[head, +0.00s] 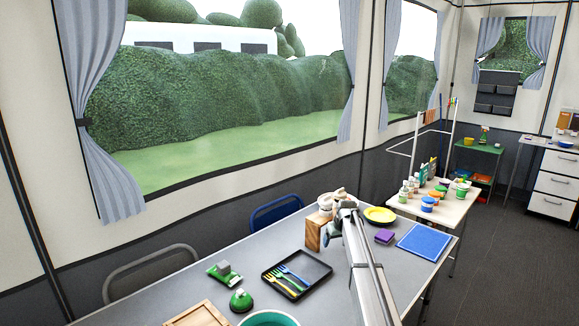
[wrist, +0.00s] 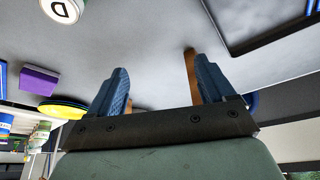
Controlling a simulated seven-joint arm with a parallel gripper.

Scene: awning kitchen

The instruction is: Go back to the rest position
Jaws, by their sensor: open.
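My gripper (wrist: 162,84) shows in the wrist view with its two blue fingers spread apart and nothing held between them. In the head view my gripper (head: 330,232) is partly hidden by my arm and hangs over the grey table (head: 225,262), beside a wooden block (head: 313,234). A strip of wood (wrist: 191,72) shows next to the right finger in the wrist view. Whether the finger touches it I cannot tell.
A black tray (head: 311,262) with colored cutlery lies left of my arm. A yellow plate (head: 380,215), a purple sponge (head: 384,237) and a blue mat (head: 424,241) lie right of it. A green-lidded item (head: 241,300) stands near the front. A blue chair (head: 276,212) is behind the table.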

